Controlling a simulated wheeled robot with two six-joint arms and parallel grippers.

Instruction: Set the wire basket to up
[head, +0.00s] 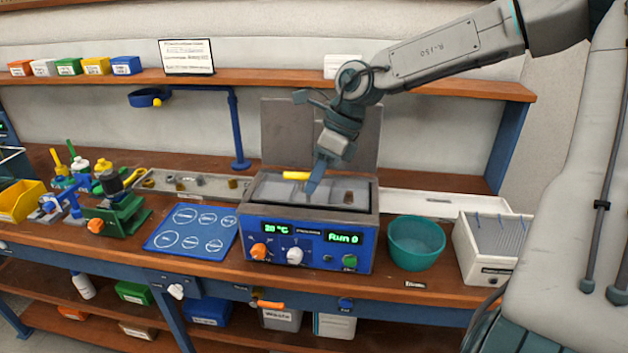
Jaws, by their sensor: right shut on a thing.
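A blue-fronted bath unit (308,236) stands on the bench with its lid raised behind it. Its display reads about 20 °C and "Run 0". A yellow handle (296,175) shows over the open tank, seemingly the wire basket's. The basket's mesh cannot be made out, so its height is unclear. My right gripper (314,184) reaches down from the upper right over the tank. It is shut at the right end of the yellow handle; its fingers partly hide the contact. My left gripper is out of view.
A teal bowl (416,243) and a white box with rods (489,246) stand right of the bath. A blue mat with white circles (190,231) lies left. A blue post (237,128) and upper shelf (440,84) stand behind.

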